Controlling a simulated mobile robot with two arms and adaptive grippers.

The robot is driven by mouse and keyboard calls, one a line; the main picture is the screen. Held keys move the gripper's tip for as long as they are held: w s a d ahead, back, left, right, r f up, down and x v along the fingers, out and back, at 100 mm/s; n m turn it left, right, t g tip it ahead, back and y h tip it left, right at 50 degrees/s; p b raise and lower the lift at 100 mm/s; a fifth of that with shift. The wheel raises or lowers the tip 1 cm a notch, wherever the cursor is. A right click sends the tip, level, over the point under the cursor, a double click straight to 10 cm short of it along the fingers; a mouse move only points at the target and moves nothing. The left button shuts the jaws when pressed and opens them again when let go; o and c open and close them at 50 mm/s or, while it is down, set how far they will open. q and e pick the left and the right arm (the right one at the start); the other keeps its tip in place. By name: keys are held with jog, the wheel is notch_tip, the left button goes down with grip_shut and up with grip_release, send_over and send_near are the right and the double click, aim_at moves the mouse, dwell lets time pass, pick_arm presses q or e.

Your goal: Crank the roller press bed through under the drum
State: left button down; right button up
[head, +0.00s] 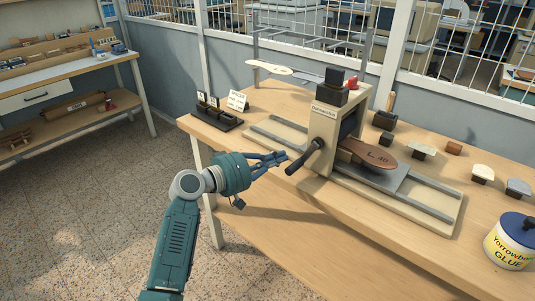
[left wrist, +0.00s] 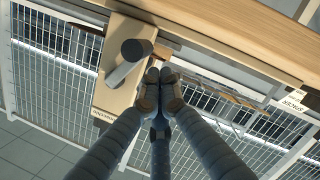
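The roller press (head: 324,137) stands on the bench, with a dark drum (head: 347,125) in its frame. A grey bed (head: 395,181) lies on the pale base rails and carries a brown sole-shaped piece marked L 45 (head: 367,154) at the drum's right. The dark crank handle (head: 305,157) slants down on the press's near side; it also shows in the left wrist view (left wrist: 122,72). My left gripper (head: 283,157) points at the crank from the left, its fingertips (left wrist: 161,77) beside the handle and apart from it. It holds nothing visible; its opening is unclear. My right gripper is out of view.
A dark holder with small cards (head: 215,113) stands left of the press. Several small blocks and pale pieces lie behind and right of it. A glue tub (head: 511,243) stands at the right front. The bench's front strip (head: 310,225) is clear.

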pick_arm(q)
jog(key=shift+s+d+f+n, duration=0.25)
jog(key=shift+d+f+n, duration=0.15)
jog(key=shift+f, duration=0.1)
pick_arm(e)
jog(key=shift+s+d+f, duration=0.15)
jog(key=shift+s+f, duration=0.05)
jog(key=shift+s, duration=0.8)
pick_arm(q)
jog(key=shift+s+d+f+n+h, duration=0.1)
jog(key=shift+s+f+n+h, duration=0.1)
jog(key=shift+n+h, duration=0.1)
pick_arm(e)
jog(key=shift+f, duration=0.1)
